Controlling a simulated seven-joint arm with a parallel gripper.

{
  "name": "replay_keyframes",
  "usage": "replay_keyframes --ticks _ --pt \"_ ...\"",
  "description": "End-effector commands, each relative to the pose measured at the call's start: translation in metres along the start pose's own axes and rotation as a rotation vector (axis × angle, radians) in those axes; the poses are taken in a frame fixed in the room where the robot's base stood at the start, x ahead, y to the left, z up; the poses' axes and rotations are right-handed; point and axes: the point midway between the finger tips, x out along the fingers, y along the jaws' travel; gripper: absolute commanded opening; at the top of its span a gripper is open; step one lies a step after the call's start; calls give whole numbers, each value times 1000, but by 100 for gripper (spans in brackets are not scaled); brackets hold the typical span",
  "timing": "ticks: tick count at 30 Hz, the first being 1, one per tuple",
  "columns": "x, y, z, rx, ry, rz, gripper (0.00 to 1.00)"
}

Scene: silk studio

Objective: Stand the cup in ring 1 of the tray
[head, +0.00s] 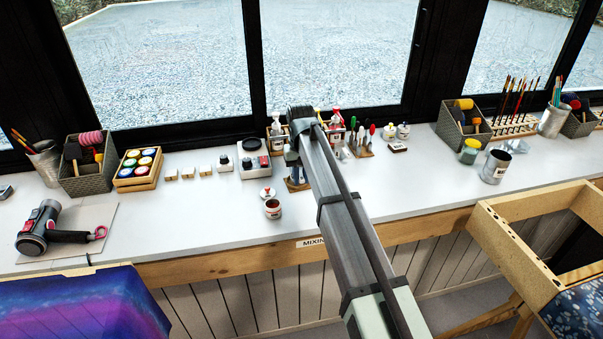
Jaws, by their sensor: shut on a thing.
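My gripper (292,160) is over the middle of the bench, partly behind my own arm. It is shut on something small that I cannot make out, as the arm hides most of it. No cup can be told for certain in this view. A small wooden piece (298,185) shows under the gripper.
A wooden stand of bottles (335,125) is behind my arm. A labelled can (495,167) stands at right. The bench right of my arm is mostly clear.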

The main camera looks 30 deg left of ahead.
Motion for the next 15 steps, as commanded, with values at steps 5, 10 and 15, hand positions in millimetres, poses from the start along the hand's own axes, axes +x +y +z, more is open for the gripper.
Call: replay_keyframes --ticks 5,10,15 --pt "8 0 0 0 0 0 0" --pt "10 0 0 0 0 0 0" --pt "10 0 0 0 0 0 0"
